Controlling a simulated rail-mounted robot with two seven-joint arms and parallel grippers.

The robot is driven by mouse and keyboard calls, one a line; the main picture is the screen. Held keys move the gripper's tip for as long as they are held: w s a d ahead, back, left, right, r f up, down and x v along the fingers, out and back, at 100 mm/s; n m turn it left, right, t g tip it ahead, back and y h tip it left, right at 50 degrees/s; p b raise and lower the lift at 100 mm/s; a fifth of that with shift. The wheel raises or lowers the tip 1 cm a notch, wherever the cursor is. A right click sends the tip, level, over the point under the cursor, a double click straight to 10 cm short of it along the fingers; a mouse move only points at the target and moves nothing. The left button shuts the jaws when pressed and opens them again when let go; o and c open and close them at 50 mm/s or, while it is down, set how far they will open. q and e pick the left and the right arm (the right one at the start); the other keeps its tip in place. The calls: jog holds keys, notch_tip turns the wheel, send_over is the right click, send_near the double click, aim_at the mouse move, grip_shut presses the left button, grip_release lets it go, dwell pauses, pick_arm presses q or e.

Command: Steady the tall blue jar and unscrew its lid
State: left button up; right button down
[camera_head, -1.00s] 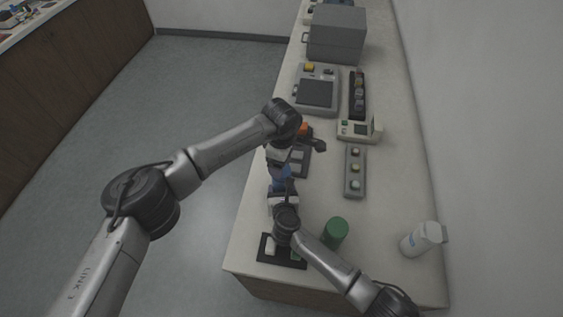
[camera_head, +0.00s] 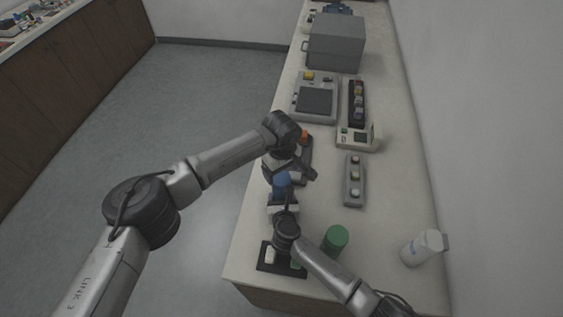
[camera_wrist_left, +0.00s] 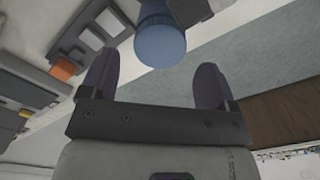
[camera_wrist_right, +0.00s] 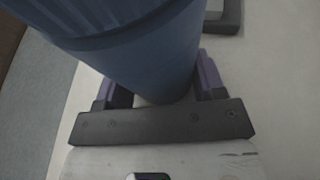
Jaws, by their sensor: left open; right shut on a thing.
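The tall blue jar stands upright near the bench's left edge; its blue lid (camera_head: 281,180) shows between my two grippers in the head view. My right gripper (camera_wrist_right: 162,82) is shut on the jar body (camera_wrist_right: 150,65), with a finger on each side. In the left wrist view the round lid (camera_wrist_left: 160,45) lies ahead of my left gripper (camera_wrist_left: 156,66), roughly between its fingertips. The left gripper is open, empty and close to the lid; I see no contact. In the head view the jar's body is mostly hidden by my right gripper (camera_head: 283,207).
A black tray (camera_head: 268,266) lies in front. A grey button box (camera_head: 354,180) and a press machine (camera_head: 316,98) sit farther back. The bench's left edge is close to the jar.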

aim_at(281, 178)
pick_arm(q)
jog(key=shift+f, duration=1.9)
jog(key=c, duration=0.9)
jog(key=n, duration=0.6)
jog(key=shift+n, duration=0.4)
jog(key=shift+c, duration=0.2)
jog(key=o, duration=1)
